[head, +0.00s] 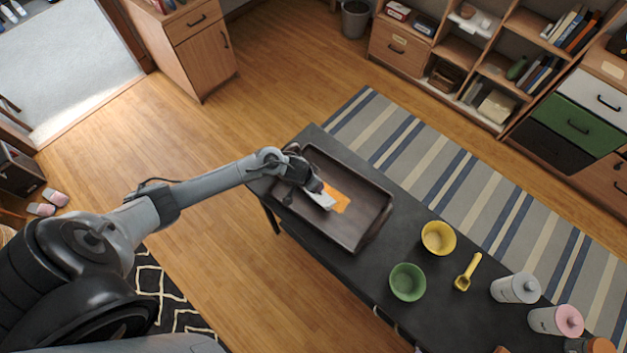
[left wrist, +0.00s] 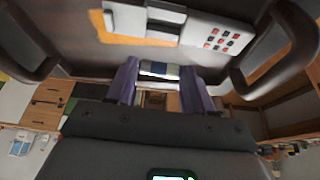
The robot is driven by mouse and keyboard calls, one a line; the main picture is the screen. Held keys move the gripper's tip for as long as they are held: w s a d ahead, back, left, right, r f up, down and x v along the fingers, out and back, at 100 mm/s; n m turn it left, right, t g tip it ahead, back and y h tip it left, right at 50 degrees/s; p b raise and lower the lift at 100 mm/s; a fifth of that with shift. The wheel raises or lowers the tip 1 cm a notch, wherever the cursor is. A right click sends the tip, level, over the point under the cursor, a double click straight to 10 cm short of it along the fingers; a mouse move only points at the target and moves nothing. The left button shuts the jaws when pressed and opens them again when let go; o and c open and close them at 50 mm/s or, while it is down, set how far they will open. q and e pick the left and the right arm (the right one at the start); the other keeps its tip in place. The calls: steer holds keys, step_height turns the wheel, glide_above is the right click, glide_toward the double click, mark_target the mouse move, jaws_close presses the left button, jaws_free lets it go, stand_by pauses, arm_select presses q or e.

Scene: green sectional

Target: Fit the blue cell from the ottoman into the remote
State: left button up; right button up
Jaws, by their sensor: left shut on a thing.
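The pale remote (head: 323,201) lies in a dark brown tray (head: 357,235), against an orange patch (head: 339,199). In the left wrist view the remote (left wrist: 222,39) shows red and dark buttons at its right part and a recessed section at its left. My left gripper (head: 311,186) is over the tray, close beside the remote. In the left wrist view its purple fingers (left wrist: 158,78) are shut on a small banded piece, the blue cell (left wrist: 172,71), apart from the remote in the picture. In the head view the cell is hidden. My right gripper is not in view.
The tray stands on a long dark surface (head: 385,270). A yellow bowl (head: 438,238), a green bowl (head: 407,282), a yellow scoop (head: 467,272) and lidded canisters (head: 516,288) stand to its right.

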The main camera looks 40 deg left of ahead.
arm_select(q)
steer(key=shift+f+b, duration=1.05)
steer(key=shift+f, duration=1.15)
steer(key=shift+f+b, duration=0.7)
steer(key=shift+f, duration=0.65)
